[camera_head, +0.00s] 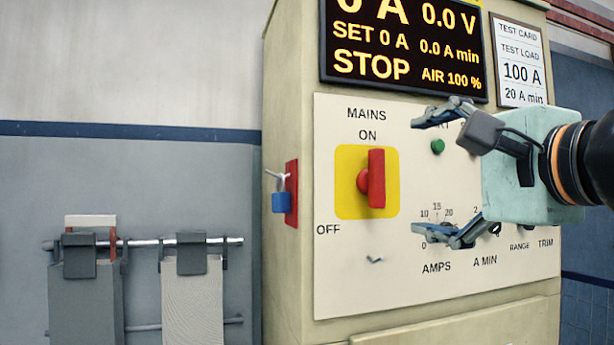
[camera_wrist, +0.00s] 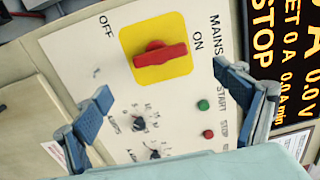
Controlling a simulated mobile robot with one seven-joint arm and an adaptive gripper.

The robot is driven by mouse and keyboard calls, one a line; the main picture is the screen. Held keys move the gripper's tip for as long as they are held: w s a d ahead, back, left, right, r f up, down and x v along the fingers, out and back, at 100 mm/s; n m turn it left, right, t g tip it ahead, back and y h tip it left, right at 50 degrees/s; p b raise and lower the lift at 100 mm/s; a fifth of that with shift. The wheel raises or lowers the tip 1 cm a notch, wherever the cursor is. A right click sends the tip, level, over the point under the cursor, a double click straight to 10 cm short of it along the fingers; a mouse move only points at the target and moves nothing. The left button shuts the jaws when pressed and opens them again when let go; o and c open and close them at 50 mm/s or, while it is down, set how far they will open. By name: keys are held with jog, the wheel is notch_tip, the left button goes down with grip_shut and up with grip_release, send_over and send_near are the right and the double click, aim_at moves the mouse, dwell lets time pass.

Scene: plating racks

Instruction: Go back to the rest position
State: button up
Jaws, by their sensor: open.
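My gripper (camera_head: 432,172) is open and empty in front of the cabinet's white control panel (camera_head: 350,285), right of the mains switch. Its two fingers are spread wide, with the wrist camera view showing one at each side (camera_wrist: 165,108). The red mains switch handle (camera_head: 376,178) on its yellow plate (camera_head: 348,158) stands upright, in line with the ON label. In the head view a finger covers part of the AMPS dial and the START label. The wrist view shows the switch (camera_wrist: 160,55) clear of both fingers.
The display (camera_head: 400,45) reads STOP, 0 A and 0.0 V. A test card (camera_head: 520,62) is beside it. A blue padlock (camera_head: 282,202) hangs on a red bracket at the cabinet's left side. Cloths hang on a rail (camera_head: 140,243) at left. The green START button (camera_head: 438,146) shows between the fingers.

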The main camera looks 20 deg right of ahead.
dwell(0.3)
jog(key=w+a+f+n+g, duration=0.1)
jog(key=a+f+n+g, duration=0.2)
jog(key=f, duration=0.5)
jog(key=w+a+f+n+g+y, duration=0.1)
jog(key=a+f+n, duration=0.25)
jog(key=f, duration=0.45)
jog(key=w+a+f+n+g, duration=0.1)
jog(key=a+f+n+g, duration=0.25)
jog(key=f, duration=0.45)
jog(key=s+a+f+n+g+h, duration=0.1)
jog(key=s+f+n+g, duration=0.15)
jog(key=f, duration=0.45)
jog(key=s+a+f+n+g, duration=0.1)
jog(key=s+a+f+n, duration=0.15)
jog(key=f, duration=0.45)
jog(key=s+f+n+g+h, duration=0.1)
jog(key=s+f+n, duration=0.2)
jog(key=f, duration=0.3)
notch_tip(320, 180, up, 26)
jog(key=p, duration=2.6)
jog(key=shift+w, duration=0.2)
jog(key=shift+a, duration=0.1)
